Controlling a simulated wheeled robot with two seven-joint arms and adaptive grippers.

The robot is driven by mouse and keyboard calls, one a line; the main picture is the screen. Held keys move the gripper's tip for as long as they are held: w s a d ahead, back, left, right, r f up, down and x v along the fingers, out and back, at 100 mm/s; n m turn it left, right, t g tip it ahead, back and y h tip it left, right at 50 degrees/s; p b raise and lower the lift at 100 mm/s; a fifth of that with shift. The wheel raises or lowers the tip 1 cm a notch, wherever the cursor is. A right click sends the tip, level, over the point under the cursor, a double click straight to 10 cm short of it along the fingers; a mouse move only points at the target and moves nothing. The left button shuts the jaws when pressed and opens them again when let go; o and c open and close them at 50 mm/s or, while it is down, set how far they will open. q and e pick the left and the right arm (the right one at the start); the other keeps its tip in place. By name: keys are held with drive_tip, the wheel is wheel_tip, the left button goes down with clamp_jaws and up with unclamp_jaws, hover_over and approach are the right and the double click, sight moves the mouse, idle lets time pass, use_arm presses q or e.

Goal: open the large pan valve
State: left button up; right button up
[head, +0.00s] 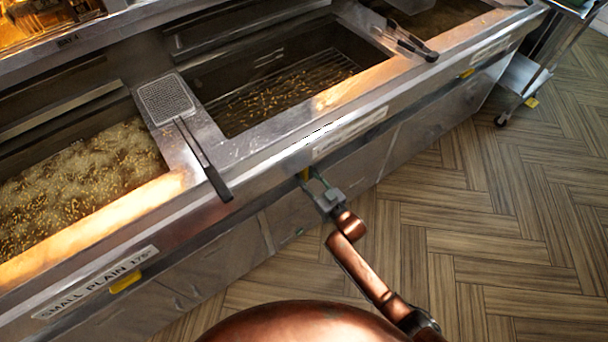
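The frying range has three yellow valve handles along its front. One yellow handle (304,174) is under the middle pan, mostly hidden by my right gripper (311,182). The gripper's fingertips are at this handle; I cannot tell whether they touch it or are closed around it. A third yellow handle (467,73) is under the right pan. The middle label (350,133) and right label (490,50) are too small to read. My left gripper is out of view.
The left pan (80,165) holds bubbling oil with bits; the middle pan (285,85) shows a grate and crumbs. A mesh skimmer (167,100) lies between them, its handle over the front edge. Tongs (410,42) lie farther right. A wheeled cart (525,75) stands right; the floor is clear.

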drive_tip(key=v, duration=1.2)
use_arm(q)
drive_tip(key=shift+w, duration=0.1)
use_arm(e)
drive_tip(key=shift+w, duration=0.1)
